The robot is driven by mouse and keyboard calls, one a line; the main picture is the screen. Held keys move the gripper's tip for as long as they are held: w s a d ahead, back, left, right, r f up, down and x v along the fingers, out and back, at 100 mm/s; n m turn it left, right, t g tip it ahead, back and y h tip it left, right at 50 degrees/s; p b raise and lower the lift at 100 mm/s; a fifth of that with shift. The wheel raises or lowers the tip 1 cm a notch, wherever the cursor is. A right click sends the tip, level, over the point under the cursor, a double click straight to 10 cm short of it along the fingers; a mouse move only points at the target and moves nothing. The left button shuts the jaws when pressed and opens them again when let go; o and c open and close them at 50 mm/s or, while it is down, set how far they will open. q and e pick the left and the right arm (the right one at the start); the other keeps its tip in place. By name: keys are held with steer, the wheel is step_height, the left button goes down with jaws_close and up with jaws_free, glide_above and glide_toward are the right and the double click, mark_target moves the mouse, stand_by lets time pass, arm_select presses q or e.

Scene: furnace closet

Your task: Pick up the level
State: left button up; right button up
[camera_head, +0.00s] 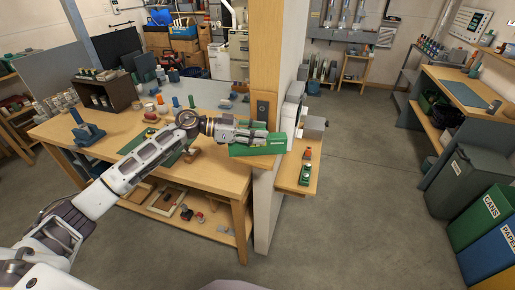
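My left arm reaches in from the left over the workbench. My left gripper (252,134) is in front of the wooden post, with its fingers pointing right. A green block-like object (265,149) with a pale label lies just below and behind the fingers. It may be the level, but I cannot tell for sure. Whether the fingers touch it is unclear, and the gap between them is too small to read. My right gripper is not in view.
The wooden post (265,60) and wall end stand close to the gripper. A small wooden shelf (292,184) with small green and orange items is right of it. The workbench (215,178) carries tools and a dark box (105,92). Open floor (360,190) lies right, with bins beyond.

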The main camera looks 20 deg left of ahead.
arm_select(q)
jaws_close()
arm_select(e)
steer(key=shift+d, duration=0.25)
arm_select(q)
steer(key=shift+r, duration=0.1)
steer(key=shift+s+r, duration=0.15)
steer(key=shift+r, duration=0.4)
steer(key=shift+r+b, duration=0.35)
steer(key=shift+r, duration=2.6)
steer(key=shift+s+f, duration=0.1)
steer(key=shift+s, duration=0.15)
steer(key=s+b, duration=0.4)
steer(key=s, duration=0.9)
steer(key=shift+s+a, duration=0.25)
steer(key=shift+s, duration=0.05)
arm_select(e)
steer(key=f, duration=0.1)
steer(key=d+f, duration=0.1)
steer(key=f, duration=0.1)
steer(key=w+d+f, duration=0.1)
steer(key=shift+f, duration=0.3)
arm_select(q)
steer(key=shift+s+d, duration=0.1)
steer(key=shift+s, duration=0.1)
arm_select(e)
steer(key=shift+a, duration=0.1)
